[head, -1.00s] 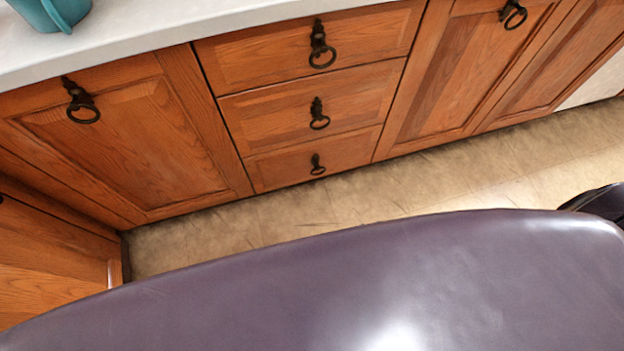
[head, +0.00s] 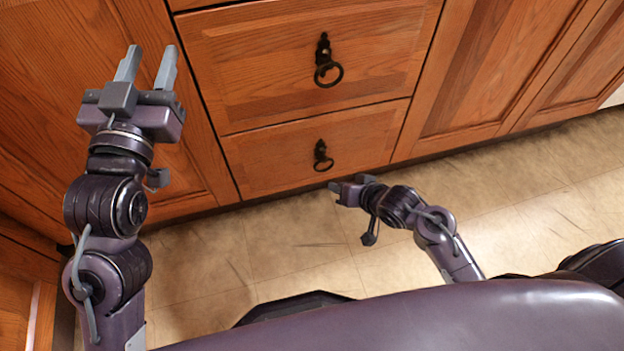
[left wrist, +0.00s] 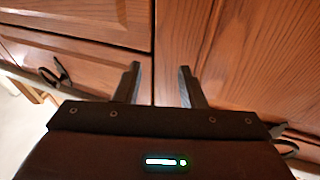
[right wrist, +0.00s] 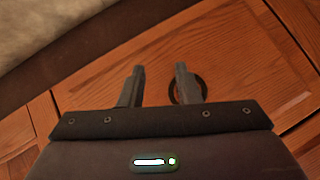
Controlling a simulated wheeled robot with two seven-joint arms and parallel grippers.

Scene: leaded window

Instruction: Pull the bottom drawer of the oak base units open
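The bottom drawer (head: 275,163) of the oak base units is the lowest, shallow front in the drawer column and sits shut. Its dark iron ring pull (head: 322,158) hangs at its middle. My right gripper (head: 338,187) is low in front of the drawer, just below and right of the ring in the head view. In the right wrist view its fingers (right wrist: 160,70) are apart and empty, with the ring (right wrist: 199,86) partly hidden behind the right finger; I cannot tell whether they touch. My left gripper (head: 150,52) is raised before the left door, open and empty.
The middle drawer (head: 290,65) above is shut. A cupboard door (head: 480,75) stands to the right. The tiled floor (head: 530,165) is clear in front of the units. Another oak unit (head: 25,300) stands at lower left.

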